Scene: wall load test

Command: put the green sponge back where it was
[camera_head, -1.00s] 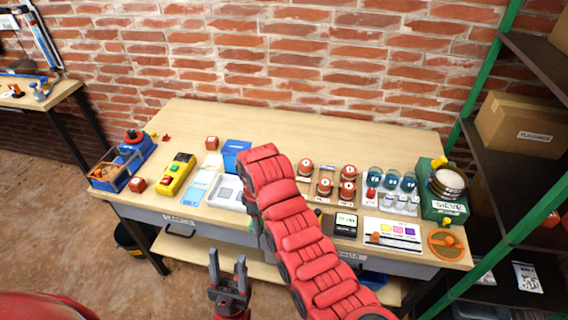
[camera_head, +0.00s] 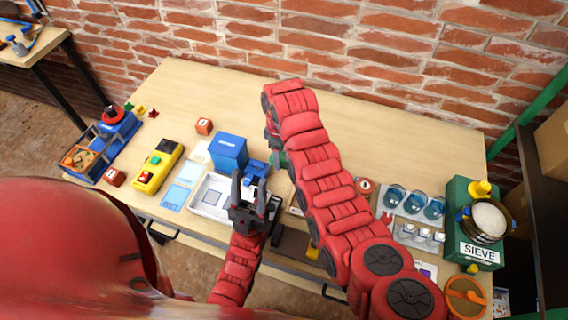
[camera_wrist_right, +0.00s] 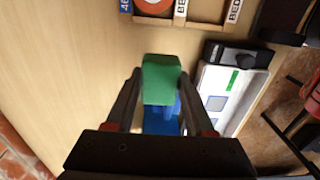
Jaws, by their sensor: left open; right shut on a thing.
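The green sponge (camera_wrist_right: 162,80) is between the fingers of my right gripper (camera_wrist_right: 160,85), which is shut on it. In the head view a bit of green (camera_head: 279,158) shows beside my right forearm, which hides most of that gripper. In the wrist view a blue thing (camera_wrist_right: 162,121) lies below and behind the sponge; I cannot tell whether they touch. My left gripper (camera_head: 254,194) is open and empty, fingers up, in front of the right end of a white tray (camera_head: 207,208).
A blue box (camera_head: 228,150) and a smaller blue item (camera_head: 257,168) are close to both grippers. The back of the table (camera_head: 200,90) is clear.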

